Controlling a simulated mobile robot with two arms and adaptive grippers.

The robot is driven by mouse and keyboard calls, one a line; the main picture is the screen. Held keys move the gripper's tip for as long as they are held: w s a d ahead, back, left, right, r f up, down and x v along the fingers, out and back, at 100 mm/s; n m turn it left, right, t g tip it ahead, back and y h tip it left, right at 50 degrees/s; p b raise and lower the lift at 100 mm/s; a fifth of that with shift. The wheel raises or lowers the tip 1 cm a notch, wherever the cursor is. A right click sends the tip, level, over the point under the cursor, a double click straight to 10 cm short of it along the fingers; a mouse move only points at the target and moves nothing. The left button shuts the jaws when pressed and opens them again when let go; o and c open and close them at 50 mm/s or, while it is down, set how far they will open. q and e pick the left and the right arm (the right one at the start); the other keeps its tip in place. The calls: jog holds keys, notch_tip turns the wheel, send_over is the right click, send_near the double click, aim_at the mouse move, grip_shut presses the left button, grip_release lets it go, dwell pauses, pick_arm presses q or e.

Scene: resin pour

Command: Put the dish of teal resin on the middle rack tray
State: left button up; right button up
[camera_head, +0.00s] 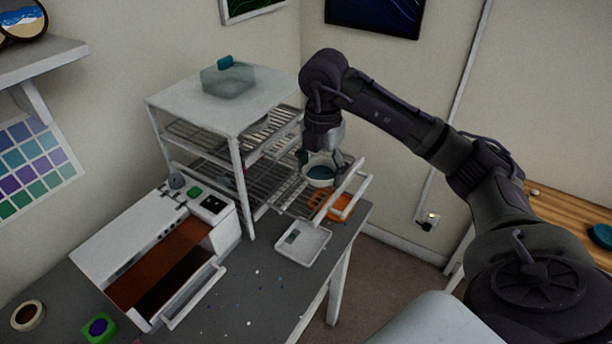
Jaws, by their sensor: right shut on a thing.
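My right gripper (322,160) reaches in from the right and points down at the front of the white rack (240,165). It is shut on a small white dish (318,181) with teal resin inside. The dish looks about level, in front of the rack's opening. The rack holds several wire trays (225,176) at different heights. White rails with a handle (350,190) stick out of its front beside the dish. I cannot tell which tray they belong to, or whether the dish touches one. My left gripper is not in view.
An orange thing (345,206) lies below the dish. A small white tray (303,245) sits on the grey table (250,300). A white machine with an open drawer (205,290) stands left. A clear box with a teal knob (228,82) sits on the rack top.

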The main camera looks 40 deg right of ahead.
aim_at(306, 194)
jog(key=w, duration=0.1)
jog(key=w+f, duration=0.1)
jog(key=w+f+p, duration=0.1)
jog(key=w, duration=0.1)
jog(key=shift+a+f, duration=0.15)
jog(key=shift+a, duration=0.2)
jog(key=shift+w+f, duration=0.1)
jog(key=shift+f, duration=0.1)
notch_tip(306, 194, down, 3)
jog(key=shift+a+f+p, duration=0.1)
jog(key=shift+p, duration=1.05)
jog(key=shift+f, duration=0.35)
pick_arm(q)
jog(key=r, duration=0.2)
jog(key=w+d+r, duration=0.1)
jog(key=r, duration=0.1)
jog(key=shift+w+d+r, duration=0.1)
pick_arm(e)
jog(key=shift+f, duration=0.2)
jog(key=o, duration=0.9)
jog(key=shift+c, duration=0.2)
jog(key=shift+o, duration=0.2)
